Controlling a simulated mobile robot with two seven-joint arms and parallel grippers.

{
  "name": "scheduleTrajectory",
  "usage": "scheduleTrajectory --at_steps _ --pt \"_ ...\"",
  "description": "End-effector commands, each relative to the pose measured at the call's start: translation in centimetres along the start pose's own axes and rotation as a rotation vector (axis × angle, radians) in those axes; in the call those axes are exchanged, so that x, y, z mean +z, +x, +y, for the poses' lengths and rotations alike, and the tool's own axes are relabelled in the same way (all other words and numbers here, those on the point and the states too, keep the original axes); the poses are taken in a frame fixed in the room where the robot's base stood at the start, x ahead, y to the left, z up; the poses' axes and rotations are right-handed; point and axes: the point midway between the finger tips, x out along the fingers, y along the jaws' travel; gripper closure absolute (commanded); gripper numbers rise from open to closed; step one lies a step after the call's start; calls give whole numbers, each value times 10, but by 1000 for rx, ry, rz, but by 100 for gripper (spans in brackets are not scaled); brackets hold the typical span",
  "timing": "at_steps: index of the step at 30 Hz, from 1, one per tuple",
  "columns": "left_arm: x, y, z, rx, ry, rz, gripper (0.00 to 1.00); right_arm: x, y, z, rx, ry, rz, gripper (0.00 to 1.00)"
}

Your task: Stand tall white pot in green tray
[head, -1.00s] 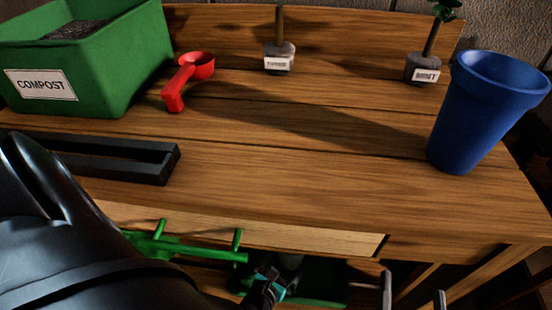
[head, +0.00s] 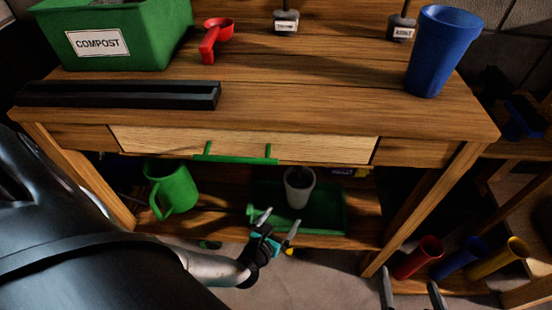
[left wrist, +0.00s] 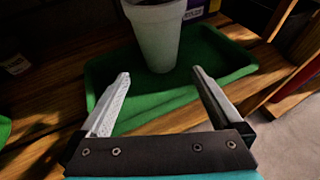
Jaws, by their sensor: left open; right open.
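The tall white pot (head: 299,186) stands upright in the green tray (head: 335,212) on the bench's lower shelf. In the left wrist view the white pot (left wrist: 158,40) is beyond my fingertips, its base inside the green tray (left wrist: 232,62) and its top cut off by the frame. My left gripper (head: 277,229) is open and empty, just in front of the tray, apart from the pot; in the left wrist view its fingers (left wrist: 160,77) spread on either side below the pot. My right gripper (head: 411,285) is open and empty at the bottom edge, only its fingertips showing.
A green watering can (head: 171,188) stands left of the tray on the shelf. The bench top (head: 310,100) overhangs, with a green drawer handle (head: 237,157) in front. A bench leg (head: 430,205) stands to the right.

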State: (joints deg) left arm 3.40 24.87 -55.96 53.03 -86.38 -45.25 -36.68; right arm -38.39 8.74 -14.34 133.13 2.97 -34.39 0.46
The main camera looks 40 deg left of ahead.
Motion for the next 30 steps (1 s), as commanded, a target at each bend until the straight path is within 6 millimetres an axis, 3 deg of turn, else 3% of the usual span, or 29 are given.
scheduleTrajectory --at_steps 7,11,16,20,26,30 --pt "1 -1 -3 4 -37 9 0 1 0 2 4 -2 -15 0" --pt "-8 -16 -23 31 -257 63 0 1 0 2 4 -2 -15 0" --pt "-17 -51 -68 115 -818 197 0 1 0 2 4 -2 -14 0" --pt "-10 -79 -100 187 -1271 301 0 1 0 2 4 -2 -14 0" --pt "31 -118 -138 275 -1943 442 0 1 0 1 4 -2 -14 0" --pt "78 -143 -150 301 -2375 527 0 1 0 1 4 -2 -14 0"
